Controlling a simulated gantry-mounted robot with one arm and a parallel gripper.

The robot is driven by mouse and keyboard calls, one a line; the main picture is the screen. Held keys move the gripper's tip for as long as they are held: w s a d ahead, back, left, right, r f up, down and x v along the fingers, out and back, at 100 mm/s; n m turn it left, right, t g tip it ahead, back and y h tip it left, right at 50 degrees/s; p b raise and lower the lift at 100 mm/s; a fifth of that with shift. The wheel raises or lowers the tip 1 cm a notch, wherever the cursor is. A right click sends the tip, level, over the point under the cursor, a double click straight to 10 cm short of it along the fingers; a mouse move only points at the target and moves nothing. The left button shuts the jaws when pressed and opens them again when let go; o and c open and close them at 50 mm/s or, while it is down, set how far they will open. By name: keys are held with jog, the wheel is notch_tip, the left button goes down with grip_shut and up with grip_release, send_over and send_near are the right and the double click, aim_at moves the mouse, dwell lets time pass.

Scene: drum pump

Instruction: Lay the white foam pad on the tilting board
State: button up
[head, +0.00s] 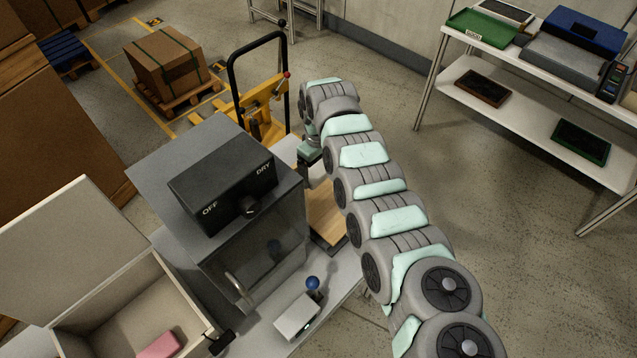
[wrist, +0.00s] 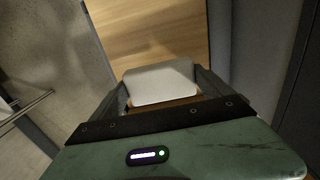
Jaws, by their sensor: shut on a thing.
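My gripper (wrist: 160,88) is shut on the white foam pad (wrist: 160,80), which sits between its two fingers in the wrist view. The light wooden tilting board (wrist: 150,32) lies beyond the pad in that view. Whether the pad touches the board I cannot tell. In the head view part of the board (head: 325,218) shows between the grey machine and my arm. My gripper (head: 308,160) is partly hidden there behind my arm and the machine, and the pad is not visible.
A grey machine with an OFF/DRY dial box (head: 222,188) stands close left of the board. An open box (head: 135,315) with a pink block (head: 158,345) and a blue-knobbed lever (head: 312,284) are in front. A yellow pallet jack (head: 262,105) stands behind.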

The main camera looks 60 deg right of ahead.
aim_at(318, 190)
jog(key=shift+w+d+f+b, duration=0.1)
jog(key=shift+f+b, duration=0.7)
jog(key=shift+f, duration=2.55)
jog(key=shift+f, duration=0.15)
jog(key=o, duration=1.1)
jog(key=shift+c, duration=0.2)
notch_tip(318, 190, up, 12)
jog(key=shift+r+p, duration=0.15)
jog(key=shift+p, duration=0.85)
